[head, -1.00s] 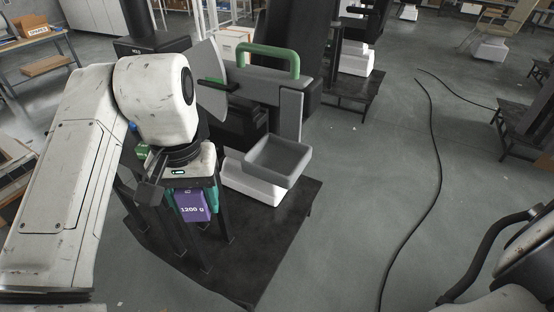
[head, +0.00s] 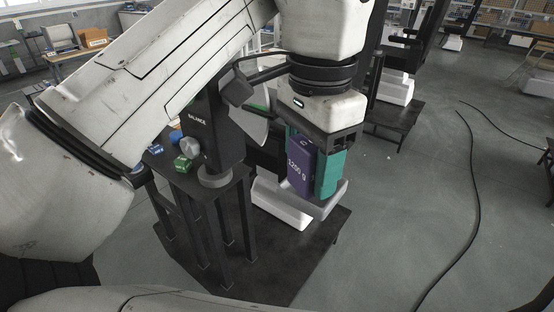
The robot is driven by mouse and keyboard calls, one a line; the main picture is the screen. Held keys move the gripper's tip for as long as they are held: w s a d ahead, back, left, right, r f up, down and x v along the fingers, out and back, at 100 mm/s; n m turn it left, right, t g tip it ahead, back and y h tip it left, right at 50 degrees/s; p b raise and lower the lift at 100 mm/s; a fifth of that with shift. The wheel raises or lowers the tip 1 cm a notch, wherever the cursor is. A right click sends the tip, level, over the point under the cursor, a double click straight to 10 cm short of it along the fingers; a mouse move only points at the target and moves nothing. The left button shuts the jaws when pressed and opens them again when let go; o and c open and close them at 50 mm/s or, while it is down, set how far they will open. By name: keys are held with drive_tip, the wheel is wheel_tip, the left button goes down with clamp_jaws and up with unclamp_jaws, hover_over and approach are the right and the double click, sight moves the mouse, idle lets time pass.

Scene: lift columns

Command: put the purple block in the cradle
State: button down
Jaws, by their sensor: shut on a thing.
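The purple block (head: 300,168), marked 1200 g, is upright between the teal fingers of my gripper (head: 313,180), which is shut on it. The grey tray-like cradle (head: 328,208) shows only in part, low behind and below the block and fingers. The block's lower end overlaps the cradle in the picture. I cannot tell whether it touches the cradle floor or hangs above it. My arm hides most of the lift column behind.
A small dark stand (head: 212,182) at left holds a green block (head: 183,163), a blue block (head: 154,149) and the post marked BALANCE (head: 197,120). A white base (head: 282,206) lies under the cradle. A black cable (head: 478,200) crosses the open floor at right.

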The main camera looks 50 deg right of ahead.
drive_tip(key=w+d+f, duration=0.1)
drive_tip(key=d+f, duration=0.1)
drive_tip(key=d, duration=0.1)
drive_tip(key=w+d+f+p, duration=0.1)
drive_tip(key=w+d+f, duration=0.2)
drive_tip(key=d+f, duration=0.2)
drive_tip(key=shift+w+d+p, duration=0.15)
drive_tip(key=shift+d+p, duration=0.15)
drive_tip(key=shift+d, duration=0.05)
drive_tip(key=shift+w+d+f, duration=0.2)
drive_tip(key=shift+d+f, duration=0.2)
drive_tip(key=shift+f, duration=0.15)
drive_tip(key=shift+w+d+f+p, duration=0.1)
drive_tip(key=shift+f+p, duration=0.55)
drive_tip(key=shift+f, duration=1)
drive_tip(key=shift+f, duration=0.2)
drive_tip(key=c, duration=0.7)
unclamp_jaws()
wheel_tip(320, 180, up, 12)
drive_tip(key=shift+r+b, duration=0.15)
drive_tip(key=shift+b, duration=0.7)
